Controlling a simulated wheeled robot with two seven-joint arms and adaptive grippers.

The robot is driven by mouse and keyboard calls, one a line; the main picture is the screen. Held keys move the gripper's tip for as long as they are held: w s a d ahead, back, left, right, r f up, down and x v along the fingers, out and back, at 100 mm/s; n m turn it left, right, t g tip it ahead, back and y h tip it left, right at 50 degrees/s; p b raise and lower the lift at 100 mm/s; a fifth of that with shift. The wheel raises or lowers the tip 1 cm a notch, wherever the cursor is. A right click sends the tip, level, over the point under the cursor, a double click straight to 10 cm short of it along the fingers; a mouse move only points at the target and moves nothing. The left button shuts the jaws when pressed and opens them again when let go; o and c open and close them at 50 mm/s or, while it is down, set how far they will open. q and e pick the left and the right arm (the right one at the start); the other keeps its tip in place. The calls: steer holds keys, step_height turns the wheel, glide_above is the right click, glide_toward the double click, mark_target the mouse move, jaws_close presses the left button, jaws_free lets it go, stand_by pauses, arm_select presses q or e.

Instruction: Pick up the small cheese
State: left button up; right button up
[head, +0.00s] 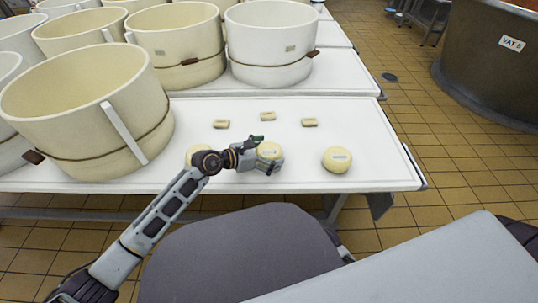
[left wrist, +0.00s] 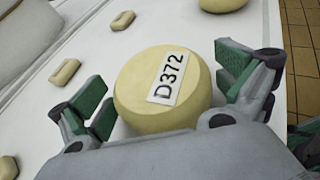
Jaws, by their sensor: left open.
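A round pale-yellow cheese (left wrist: 150,75) with a white label reading D372 sits on the white table. My left gripper (left wrist: 168,100) is open, with one green-padded finger on each side of this cheese. In the head view the cheese (head: 269,149) shows partly behind my left gripper (head: 264,153). I cannot tell whether the pads touch it. Another round cheese (head: 337,160) stands to the right, and one more (head: 194,152) is partly hidden by my left arm. Smaller oblong yellow pieces (head: 221,124) lie farther back.
Large cream tubs (head: 88,110) with straps stand on the left and at the back. The white table (head: 383,140) ends at a front edge and a right edge. A copper vat labelled VAT 5 (head: 490,75) stands on the tiled floor at the right.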

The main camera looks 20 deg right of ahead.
mark_target(269, 149)
arm_select(q)
steer(key=c, duration=1.3)
steer(key=shift+o, duration=0.2)
steer(key=shift+r, duration=0.1)
steer(key=shift+r+p, duration=0.35)
steer(key=shift+r, duration=0.3)
step_height(269, 149, up, 7)
steer(key=p, duration=0.3)
steer(key=shift+r+p, duration=0.3)
steer(key=shift+r, duration=0.5)
arm_select(e)
step_height(269, 149, up, 7)
steer(key=d+g+h, duration=0.1)
steer(key=shift+s+d+r+n, duration=0.2)
steer(key=shift+s+d+n, duration=0.05)
steer(key=shift+n, duration=0.15)
arm_select(q)
steer(key=shift+r, duration=0.1)
